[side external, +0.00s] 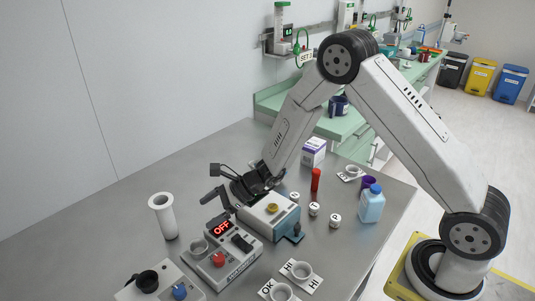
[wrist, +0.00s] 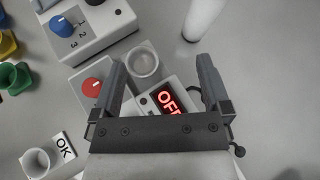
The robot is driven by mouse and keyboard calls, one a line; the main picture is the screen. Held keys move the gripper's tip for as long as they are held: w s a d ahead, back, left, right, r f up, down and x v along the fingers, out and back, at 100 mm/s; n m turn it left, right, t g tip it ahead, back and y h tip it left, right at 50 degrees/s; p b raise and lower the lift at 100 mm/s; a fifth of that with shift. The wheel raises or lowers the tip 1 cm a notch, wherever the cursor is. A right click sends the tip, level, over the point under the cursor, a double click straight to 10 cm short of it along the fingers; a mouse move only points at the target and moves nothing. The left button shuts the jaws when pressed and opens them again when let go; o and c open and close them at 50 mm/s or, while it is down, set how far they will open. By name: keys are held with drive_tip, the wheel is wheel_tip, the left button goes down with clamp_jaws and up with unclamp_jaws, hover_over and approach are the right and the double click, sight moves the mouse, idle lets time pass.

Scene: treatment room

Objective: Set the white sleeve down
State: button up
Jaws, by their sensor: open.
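The white sleeve (side external: 163,217) is a tall, open-topped tube standing upright on the grey table, left of the box with the OFF display. Its lower part also shows at the top of the wrist view (wrist: 203,16). My gripper (side external: 208,183) is open and empty, with its jaws pointing left toward the sleeve from above the OFF box. In the wrist view my gripper (wrist: 160,62) has nothing between its fingertips, and the sleeve is beyond them, apart from both.
The OFF box (side external: 222,256) has a red knob and a round holder. A second box with a blue knob (side external: 179,291) stands at front left. Cups on labelled cards (side external: 301,270), a blue bottle (side external: 371,204) and a red tube (side external: 315,180) stand right. The table behind the sleeve is clear.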

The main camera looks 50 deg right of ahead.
drive_tip(key=s+d+r+n+g+h, duration=0.1)
drive_tip(key=s+d+r+n+h, duration=0.1)
drive_tip(key=s+n, duration=0.5)
drive_tip(key=s+d+r+n+g+h, duration=0.1)
drive_tip(key=s+d+r+n+h, duration=0.2)
drive_tip(key=s+d+n, duration=0.3)
drive_tip(key=s+d+r+n+g+h, duration=0.1)
drive_tip(key=s+d+n+h, duration=0.3)
drive_tip(key=s+n, duration=0.4)
drive_tip(key=shift+s+d+r+n+g+h, duration=0.15)
drive_tip(key=shift+s+r+n+g+h, duration=0.2)
drive_tip(key=shift+r+n, duration=0.55)
